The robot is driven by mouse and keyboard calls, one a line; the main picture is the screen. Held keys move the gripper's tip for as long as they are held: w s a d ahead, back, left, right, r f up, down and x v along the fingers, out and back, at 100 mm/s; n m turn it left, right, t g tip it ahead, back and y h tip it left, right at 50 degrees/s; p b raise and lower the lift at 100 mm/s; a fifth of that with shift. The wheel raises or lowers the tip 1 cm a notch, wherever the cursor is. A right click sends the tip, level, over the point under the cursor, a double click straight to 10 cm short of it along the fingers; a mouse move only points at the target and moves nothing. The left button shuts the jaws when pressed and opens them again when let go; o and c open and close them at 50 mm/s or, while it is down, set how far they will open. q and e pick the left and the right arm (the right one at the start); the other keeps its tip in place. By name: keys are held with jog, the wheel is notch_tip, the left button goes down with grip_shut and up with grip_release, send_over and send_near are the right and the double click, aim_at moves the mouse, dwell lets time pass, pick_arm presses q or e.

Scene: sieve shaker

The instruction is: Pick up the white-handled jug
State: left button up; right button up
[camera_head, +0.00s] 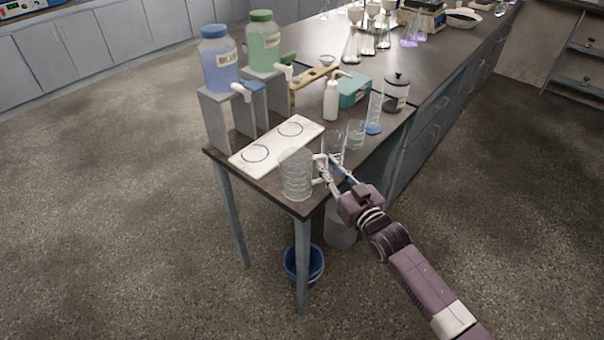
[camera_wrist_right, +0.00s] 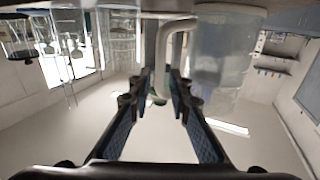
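The clear jug (camera_head: 296,176) stands upright near the front corner of the dark bench, its white handle (camera_head: 320,166) facing right. In the right wrist view, the jug (camera_wrist_right: 225,50) appears upside down, with its handle (camera_wrist_right: 163,80) in line with the space between my fingers. My right gripper (camera_head: 333,173) is at the handle side of the jug. It also shows in the wrist view (camera_wrist_right: 160,82), open, with visible gaps between its fingers and the handle. I cannot tell whether a finger touches the handle. My left gripper is out of view.
A white board with two rings (camera_head: 277,147) lies behind the jug. A glass beaker (camera_head: 334,146) stands close behind my right gripper. Blue (camera_head: 219,60) and green (camera_head: 263,42) dispenser bottles stand on grey stands. A blue bucket (camera_head: 303,264) is on the floor.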

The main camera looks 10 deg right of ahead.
jog(key=shift+x, duration=1.2)
grip_shut()
jog(key=shift+r, duration=0.1)
